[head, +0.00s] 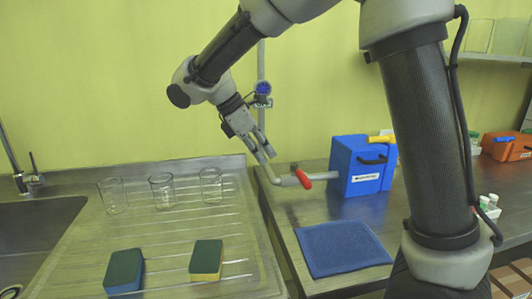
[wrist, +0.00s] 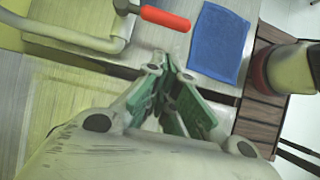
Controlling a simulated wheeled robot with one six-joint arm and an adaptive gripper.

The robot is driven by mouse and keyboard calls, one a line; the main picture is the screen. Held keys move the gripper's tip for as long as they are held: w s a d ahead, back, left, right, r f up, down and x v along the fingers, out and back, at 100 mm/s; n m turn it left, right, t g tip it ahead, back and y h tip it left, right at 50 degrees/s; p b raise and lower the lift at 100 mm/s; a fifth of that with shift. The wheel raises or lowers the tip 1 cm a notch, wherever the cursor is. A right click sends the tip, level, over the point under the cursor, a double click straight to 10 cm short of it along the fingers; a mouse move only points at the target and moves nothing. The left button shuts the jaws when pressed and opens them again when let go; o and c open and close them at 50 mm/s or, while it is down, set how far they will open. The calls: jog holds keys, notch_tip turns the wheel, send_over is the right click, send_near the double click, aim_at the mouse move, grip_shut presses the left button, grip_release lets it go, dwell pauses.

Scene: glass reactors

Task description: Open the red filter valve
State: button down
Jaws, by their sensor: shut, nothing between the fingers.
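The red filter valve handle (head: 303,179) sits on a grey pipe (head: 287,181) over the counter, in the middle of the head view. It also shows at the top of the wrist view (wrist: 165,18), lying roughly across the picture. My gripper (head: 271,156) is above and to the left of the handle, pointing down, apart from it. In the wrist view, my gripper's green-padded fingers (wrist: 168,66) are closed together with nothing between them. The handle lies beyond the fingertips. The valve body is only partly visible.
A blue box (head: 357,180) stands behind and right of the valve. A blue cloth (head: 340,250) lies in front. Several glass beakers (head: 162,192) and two sponges (head: 206,258) are on the drainboard (head: 165,235) at left. An orange box (head: 505,147) is far right.

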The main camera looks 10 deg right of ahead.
aim_at(300, 175)
jog(key=d+r+x, duration=0.1)
jog(key=x, duration=0.9)
jog(key=shift+d, duration=0.45)
jog(key=shift+d+f, duration=0.1)
jog(key=shift+s+d+n, duration=0.15)
jog(key=shift+n, duration=0.25)
